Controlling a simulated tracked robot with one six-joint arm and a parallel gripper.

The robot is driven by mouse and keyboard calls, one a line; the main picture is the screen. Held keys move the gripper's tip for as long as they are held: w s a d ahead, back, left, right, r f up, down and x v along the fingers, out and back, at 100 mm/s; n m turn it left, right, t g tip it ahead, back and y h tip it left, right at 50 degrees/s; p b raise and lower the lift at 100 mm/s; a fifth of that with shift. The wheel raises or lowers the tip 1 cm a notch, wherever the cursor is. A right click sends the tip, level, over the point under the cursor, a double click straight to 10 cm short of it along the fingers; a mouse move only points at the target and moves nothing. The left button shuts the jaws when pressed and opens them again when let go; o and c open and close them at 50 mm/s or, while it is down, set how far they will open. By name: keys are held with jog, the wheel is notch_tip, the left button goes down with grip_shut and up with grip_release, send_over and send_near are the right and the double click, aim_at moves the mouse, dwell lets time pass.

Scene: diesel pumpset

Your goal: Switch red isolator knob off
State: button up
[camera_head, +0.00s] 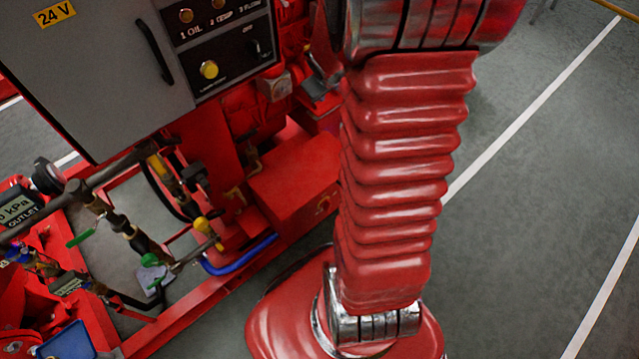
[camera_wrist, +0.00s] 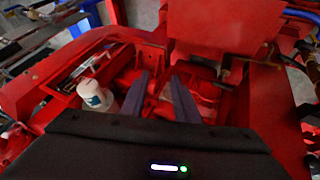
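I cannot make out the red isolator knob for certain in either view; the surrounding machinery is also red. My gripper (camera_wrist: 160,78) shows in the wrist view as two dark fingers pointing away from the camera. The fingers are apart with nothing held between them. Beyond them lies a red recess of the pumpset (camera_wrist: 225,45) with dark parts at its bottom. In the head view my arm stands in front of part of the pumpset, and my gripper is out of the picture.
Pipes and a blue hose (camera_head: 240,260) run below. A white cylinder (camera_wrist: 95,95) is left of my fingers. Grey floor (camera_head: 540,180) is clear at right.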

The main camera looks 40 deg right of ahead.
jog(key=s+d+f+y, duration=0.1)
jog(key=s+d+f, duration=0.15)
jog(key=f, duration=0.55)
jog(key=s+d+f+y, duration=0.1)
jog(key=d+f, duration=0.3)
jog(key=f, duration=0.4)
jog(key=s+d+f+y, duration=0.1)
jog(key=s+d+f, duration=0.15)
jog(key=f, duration=0.55)
jog(key=t+y, duration=0.4)
send_near(327, 206)
jog(key=d+v, duration=0.1)
jog(key=v, duration=0.4)
jog(key=shift+s+a+r+m, duration=0.1)
jog(key=shift+a+m, duration=0.05)
jog(key=shift+m, duration=0.15)
jog(key=x, duration=1.3)
jog(key=shift+w+f, duration=0.2)
jog(key=shift+f, duration=0.1)
jog(key=shift+a, duration=0.1)
jog(key=shift+c, duration=0.5)
